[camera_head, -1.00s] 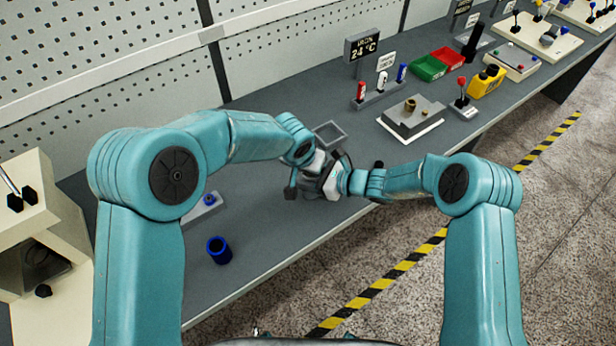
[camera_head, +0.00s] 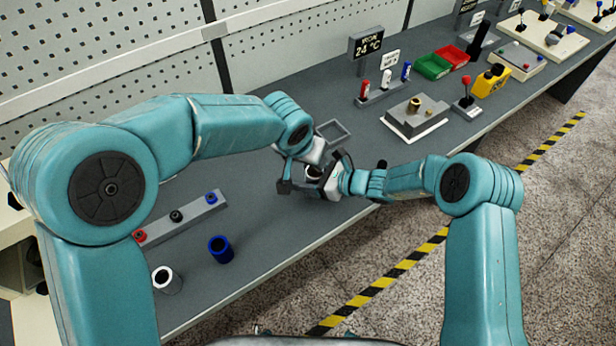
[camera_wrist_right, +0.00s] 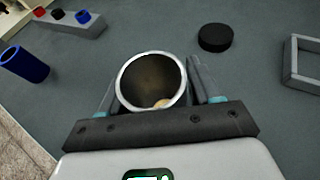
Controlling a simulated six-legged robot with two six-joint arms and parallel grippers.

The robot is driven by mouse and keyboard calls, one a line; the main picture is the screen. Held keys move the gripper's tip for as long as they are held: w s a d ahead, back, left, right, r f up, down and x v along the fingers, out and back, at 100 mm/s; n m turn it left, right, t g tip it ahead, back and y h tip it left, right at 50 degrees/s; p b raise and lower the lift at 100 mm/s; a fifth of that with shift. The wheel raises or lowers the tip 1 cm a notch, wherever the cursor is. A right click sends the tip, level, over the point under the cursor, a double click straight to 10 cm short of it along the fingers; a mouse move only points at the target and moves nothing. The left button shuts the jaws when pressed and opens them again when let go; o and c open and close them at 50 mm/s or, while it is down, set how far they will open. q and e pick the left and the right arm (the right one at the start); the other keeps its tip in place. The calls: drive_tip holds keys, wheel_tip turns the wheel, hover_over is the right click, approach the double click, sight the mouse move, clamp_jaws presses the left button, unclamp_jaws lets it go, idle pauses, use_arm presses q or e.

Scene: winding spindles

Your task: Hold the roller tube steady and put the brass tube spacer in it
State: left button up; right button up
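A roller tube (camera_wrist_right: 123,84) with a pale metal rim stands between the two fingers of my right gripper (camera_wrist_right: 152,92), mouth facing the right wrist camera. A small brass-coloured patch (camera_wrist_right: 161,103) shows low inside it; I cannot tell how much of it is the spacer. In the head view the tube (camera_head: 312,173) has a dark mouth, and my right gripper (camera_head: 328,180) reaches it from the right. My left gripper (camera_head: 291,178) is just beside and above the tube, its fingers partly hidden. Whether it is open or holds anything does not show.
A blue tube (camera_head: 220,250) and a white tube (camera_head: 166,281) stand at the front left, beside a grey rack (camera_head: 190,220) with small coloured pegs. An empty square tray (camera_head: 333,133) lies behind the grippers. A black disc (camera_wrist_right: 215,38) lies near the tube. A block with brass pieces (camera_head: 415,104) stands right.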

drive_tip(key=shift+o, duration=0.6)
drive_tip(key=v, duration=1.2)
drive_tip(key=shift+d, duration=0.1)
